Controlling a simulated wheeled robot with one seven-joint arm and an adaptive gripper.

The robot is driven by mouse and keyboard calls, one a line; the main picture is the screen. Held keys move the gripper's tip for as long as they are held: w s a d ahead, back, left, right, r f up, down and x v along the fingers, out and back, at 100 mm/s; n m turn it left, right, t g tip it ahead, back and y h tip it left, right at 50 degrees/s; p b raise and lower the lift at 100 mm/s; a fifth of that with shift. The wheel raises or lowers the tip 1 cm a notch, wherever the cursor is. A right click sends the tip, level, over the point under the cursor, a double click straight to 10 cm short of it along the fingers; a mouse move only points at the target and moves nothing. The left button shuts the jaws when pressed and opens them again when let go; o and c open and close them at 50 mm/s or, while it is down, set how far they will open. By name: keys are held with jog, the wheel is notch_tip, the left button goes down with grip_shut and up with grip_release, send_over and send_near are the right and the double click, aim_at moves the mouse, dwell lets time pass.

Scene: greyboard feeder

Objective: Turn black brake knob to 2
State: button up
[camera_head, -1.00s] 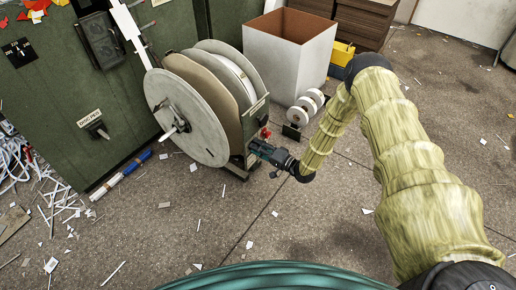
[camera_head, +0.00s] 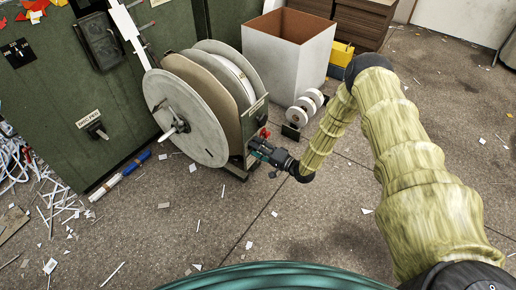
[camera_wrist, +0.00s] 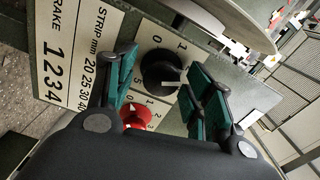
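The black knob (camera_wrist: 160,69) sits on a pale label plate in the wrist view, with a light pointer line on its lower right side. Digits 0 and 1 show above it; which digit the pointer meets I cannot tell. My gripper (camera_wrist: 164,73) is open, its teal fingers on either side of the black knob. Whether they touch it is unclear. A red knob (camera_wrist: 135,115) lies just below, partly hidden by my gripper. In the head view my gripper (camera_head: 262,151) is at the lower right of the reel stand, and the black knob cannot be made out.
A printed table (camera_wrist: 68,62) reads BRAKE 1 to 4 and STRIP mm 20 to 40. The large reel (camera_head: 185,115) stands left of my gripper. White rolls (camera_head: 304,108) and a white bin (camera_head: 285,60) stand behind.

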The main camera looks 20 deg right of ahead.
jog(key=v, duration=1.2)
dwell(0.5)
